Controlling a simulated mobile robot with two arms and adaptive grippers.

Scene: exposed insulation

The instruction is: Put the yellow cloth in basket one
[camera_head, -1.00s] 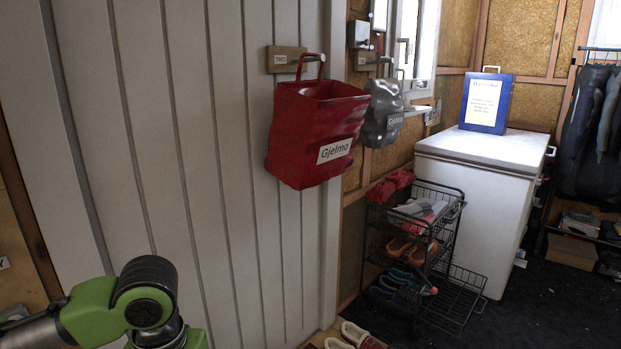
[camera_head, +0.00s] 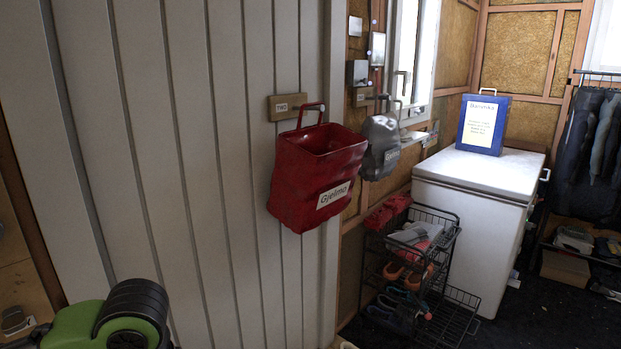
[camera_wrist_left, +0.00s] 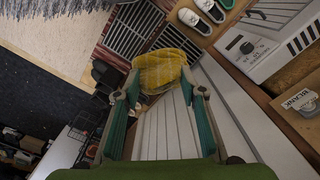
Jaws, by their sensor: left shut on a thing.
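A yellow cloth (camera_wrist_left: 160,68) shows in the left wrist view, bunched between the fingertips of my left gripper (camera_wrist_left: 162,82). The gripper is shut on it and the cloth bulges beyond the tips. In the head view only part of my green and black left arm shows at the bottom left; the gripper and cloth are out of that picture. A red bag (camera_head: 312,185) labelled Gjelmo hangs on the white panelled wall, by a wooden plate (camera_head: 290,105) that seems to read TWO. I cannot make out a basket marked one. My right gripper is not in view.
A grey bag (camera_head: 381,145) hangs past the red one. A black wire rack (camera_head: 440,285) with shoes stands before a white chest freezer (camera_head: 475,210) bearing a blue sign (camera_head: 483,122). Dark floor at right is mostly clear. Sneakers (camera_wrist_left: 200,17) show in the wrist view.

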